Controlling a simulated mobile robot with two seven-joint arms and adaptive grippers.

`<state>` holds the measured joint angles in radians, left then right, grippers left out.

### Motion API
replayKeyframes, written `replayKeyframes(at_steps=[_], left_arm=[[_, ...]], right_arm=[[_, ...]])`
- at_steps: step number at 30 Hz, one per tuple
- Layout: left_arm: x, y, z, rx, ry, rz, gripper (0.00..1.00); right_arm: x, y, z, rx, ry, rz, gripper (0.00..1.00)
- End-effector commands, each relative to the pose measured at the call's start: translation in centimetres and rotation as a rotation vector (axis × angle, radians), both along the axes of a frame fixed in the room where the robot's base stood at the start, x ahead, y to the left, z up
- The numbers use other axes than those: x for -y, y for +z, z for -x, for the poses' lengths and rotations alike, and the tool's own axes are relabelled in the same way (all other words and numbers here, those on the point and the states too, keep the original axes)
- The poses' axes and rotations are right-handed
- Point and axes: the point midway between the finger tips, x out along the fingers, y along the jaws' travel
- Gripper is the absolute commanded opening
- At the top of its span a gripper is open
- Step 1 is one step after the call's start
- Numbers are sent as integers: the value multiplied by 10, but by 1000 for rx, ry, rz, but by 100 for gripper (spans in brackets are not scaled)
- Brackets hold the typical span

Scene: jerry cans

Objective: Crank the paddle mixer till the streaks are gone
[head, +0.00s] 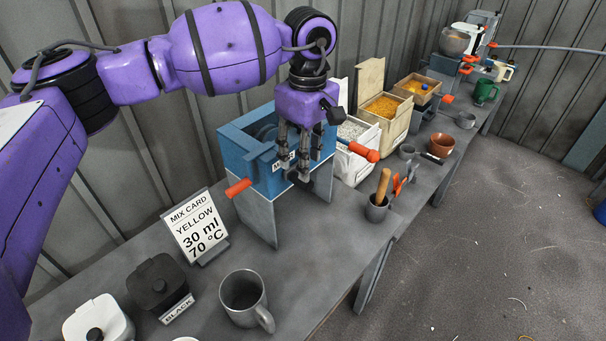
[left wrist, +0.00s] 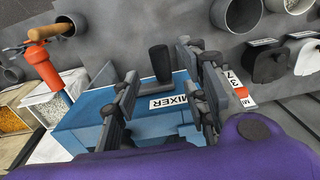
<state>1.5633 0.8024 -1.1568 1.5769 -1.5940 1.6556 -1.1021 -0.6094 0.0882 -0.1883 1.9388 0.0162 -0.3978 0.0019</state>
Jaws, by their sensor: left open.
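The paddle mixer is a blue box (head: 236,152) on grey legs on the bench, with a MIXER label (left wrist: 175,101). An orange grip (head: 238,187) sticks out on its left and a longer orange-ended handle (head: 358,151) on its right. My left gripper (head: 303,172) is open in front of the mixer, pointing down and partly covering the label. In the left wrist view, a dark upright grip (left wrist: 159,62) shows between the spread fingers (left wrist: 160,88); I cannot tell whether they touch it. The mixer's contents and any streaks are hidden. My right gripper is out of view.
A mix card (head: 197,226), black lidded pot (head: 158,285), white pot (head: 97,322) and grey mug (head: 243,298) stand on the near bench. A cup with a wooden handle (head: 376,209) stands right of the mixer, bins (head: 396,122) behind.

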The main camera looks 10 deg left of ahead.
Motion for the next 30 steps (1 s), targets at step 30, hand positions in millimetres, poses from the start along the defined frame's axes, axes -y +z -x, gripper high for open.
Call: replayKeyframes(at_steps=[30], left_arm=[[-1,-58,1,1,5,3,3]], right_arm=[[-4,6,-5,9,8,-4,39]])
